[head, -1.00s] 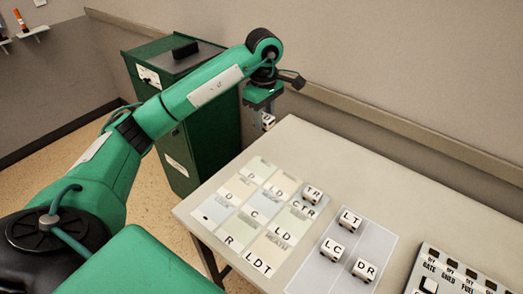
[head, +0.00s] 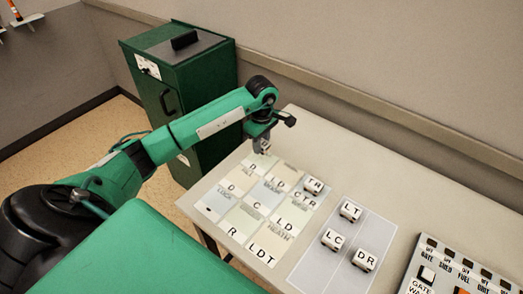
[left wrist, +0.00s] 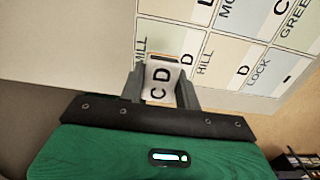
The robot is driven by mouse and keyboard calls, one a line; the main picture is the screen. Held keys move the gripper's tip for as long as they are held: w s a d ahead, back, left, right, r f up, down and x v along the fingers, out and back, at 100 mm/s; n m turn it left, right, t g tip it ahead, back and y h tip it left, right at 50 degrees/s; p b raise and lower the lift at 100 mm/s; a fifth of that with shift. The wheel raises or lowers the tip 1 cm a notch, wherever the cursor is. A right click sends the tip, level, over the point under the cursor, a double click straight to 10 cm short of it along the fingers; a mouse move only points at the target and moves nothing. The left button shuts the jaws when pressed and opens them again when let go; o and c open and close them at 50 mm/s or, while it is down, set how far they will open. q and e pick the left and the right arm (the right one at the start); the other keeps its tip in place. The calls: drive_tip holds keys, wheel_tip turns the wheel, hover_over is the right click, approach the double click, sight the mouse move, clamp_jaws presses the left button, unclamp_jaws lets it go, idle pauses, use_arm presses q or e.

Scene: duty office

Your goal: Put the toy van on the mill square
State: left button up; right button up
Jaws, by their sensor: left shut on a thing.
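My left gripper (head: 263,146) is shut on a small white toy van, which shows between the fingers in the left wrist view (left wrist: 160,80) with the letters C and D on it. The mill square (left wrist: 165,36) is a pale square of the board, labelled MILL. In the left wrist view the van overlaps this square's near edge; I cannot tell whether it touches the board. In the head view the gripper is at the board's back corner and hides part of it. My right gripper is not in view.
Several lettered white vans stand to the right, such as LT (head: 350,210) and DR (head: 365,259) on a grey mat (head: 311,274). A switch panel (head: 421,266) is at the right. A green cabinet (head: 190,80) stands behind.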

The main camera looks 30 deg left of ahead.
sight(262, 159)
use_arm(q)
wheel_tip(262, 159, down, 4)
drive_tip(key=shift+r+p, duration=0.1)
drive_tip(key=shift+p, duration=0.25)
drive_tip(key=shift+f, duration=0.5)
drive_tip(key=o, duration=0.7)
drive_tip(key=shift+o, duration=1.3)
drive_tip(key=shift+r, duration=0.2)
wheel_tip(262, 159, up, 4)
drive_tip(key=shift+a+f+b, duration=0.1)
drive_tip(key=shift+b, duration=0.45)
wheel_tip(262, 159, up, 6)
drive_tip(key=shift+r+b, duration=0.2)
drive_tip(key=shift+b, duration=0.35)
drive_tip(key=shift+r, duration=0.85)
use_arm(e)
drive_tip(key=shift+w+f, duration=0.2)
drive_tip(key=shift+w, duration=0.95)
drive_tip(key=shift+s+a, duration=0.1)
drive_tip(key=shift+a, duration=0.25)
